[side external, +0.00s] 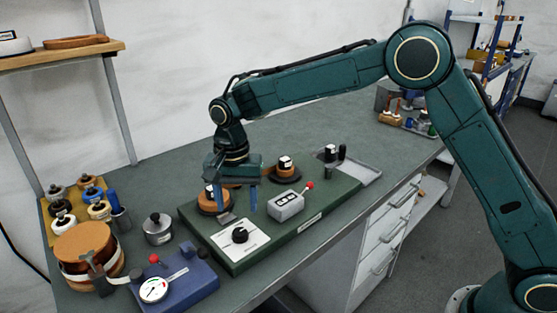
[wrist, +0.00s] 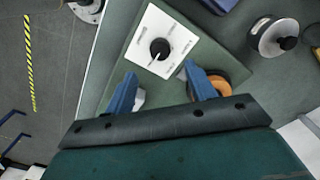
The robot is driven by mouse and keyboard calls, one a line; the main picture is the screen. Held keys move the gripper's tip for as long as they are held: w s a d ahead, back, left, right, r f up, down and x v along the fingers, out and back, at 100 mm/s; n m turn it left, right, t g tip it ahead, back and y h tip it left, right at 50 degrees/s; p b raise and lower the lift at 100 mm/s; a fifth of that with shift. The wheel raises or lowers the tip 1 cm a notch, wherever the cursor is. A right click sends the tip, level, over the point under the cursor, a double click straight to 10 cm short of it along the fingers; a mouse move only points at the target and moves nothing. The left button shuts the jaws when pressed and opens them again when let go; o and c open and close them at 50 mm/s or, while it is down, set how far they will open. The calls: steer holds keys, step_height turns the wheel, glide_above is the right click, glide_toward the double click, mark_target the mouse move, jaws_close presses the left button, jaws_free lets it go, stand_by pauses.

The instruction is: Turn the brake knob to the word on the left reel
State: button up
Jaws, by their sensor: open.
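The black brake knob (side external: 240,235) sits on a white square plate (side external: 255,242) at the near end of the green board. In the wrist view the knob (wrist: 159,49) has a white pointer line aimed down and slightly left. The words around it are too small to read. The left reel (side external: 207,206), copper with a dark top and small label block, is partly behind my gripper; its word is unreadable. The right reel (side external: 285,168) stands farther back. My gripper (side external: 238,208) is open and empty above the board, beside the knob and apart from it.
A grey box (side external: 286,205) with a red-tipped lever stands on the board right of my gripper. A lidded silver tin (side external: 157,229), a blue gauge unit (side external: 175,282) and a large copper roll (side external: 86,248) stand left. A grey tray (side external: 352,170) lies beyond.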

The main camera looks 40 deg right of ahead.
mark_target(240, 232)
steer(key=shift+f, duration=4)
steer(key=shift+c, duration=0.4)
steer(key=c, duration=0.9)
